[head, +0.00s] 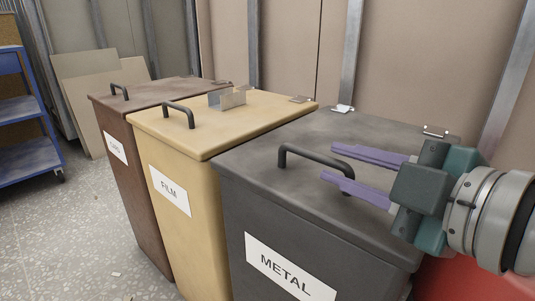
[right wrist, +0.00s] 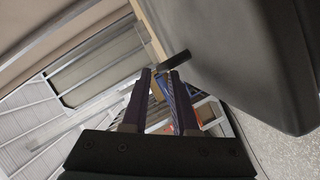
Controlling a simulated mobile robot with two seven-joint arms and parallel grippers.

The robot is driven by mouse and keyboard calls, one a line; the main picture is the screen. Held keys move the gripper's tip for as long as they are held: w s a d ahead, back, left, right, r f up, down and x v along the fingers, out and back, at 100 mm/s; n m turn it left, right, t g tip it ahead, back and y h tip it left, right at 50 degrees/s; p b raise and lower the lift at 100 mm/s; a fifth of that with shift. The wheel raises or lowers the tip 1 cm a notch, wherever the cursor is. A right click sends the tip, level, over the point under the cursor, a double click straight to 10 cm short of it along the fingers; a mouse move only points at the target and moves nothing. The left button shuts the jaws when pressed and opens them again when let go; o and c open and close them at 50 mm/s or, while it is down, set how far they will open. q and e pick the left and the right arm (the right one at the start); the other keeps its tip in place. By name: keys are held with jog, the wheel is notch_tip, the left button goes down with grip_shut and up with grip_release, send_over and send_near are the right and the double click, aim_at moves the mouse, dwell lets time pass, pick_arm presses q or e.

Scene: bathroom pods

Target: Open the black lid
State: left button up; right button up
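The black lid (head: 325,135) closes the dark bin labelled METAL (head: 290,272) at the right of the head view. Its black bar handle (head: 313,157) stands up near the lid's front left edge. My right gripper (head: 326,163) is open, its purple fingers pointing left toward the handle's right end. In the right wrist view the open fingertips (right wrist: 161,75) are close to the end of the handle (right wrist: 176,61), and the dark lid (right wrist: 225,40) fills the upper right. I cannot tell if they touch the handle. My left gripper is not in view.
A yellow bin labelled FILM (head: 168,187) with a metal bracket (head: 228,98) on its lid stands left of the METAL bin. A brown bin (head: 135,185) stands beyond it. A blue shelf cart (head: 25,150) is far left. A red surface (head: 465,280) lies at lower right. Floor at left is free.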

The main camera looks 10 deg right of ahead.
aim_at(327, 160)
jog(key=b+x, duration=0.1)
jog(key=x, duration=0.4)
grip_shut()
dwell(1.4)
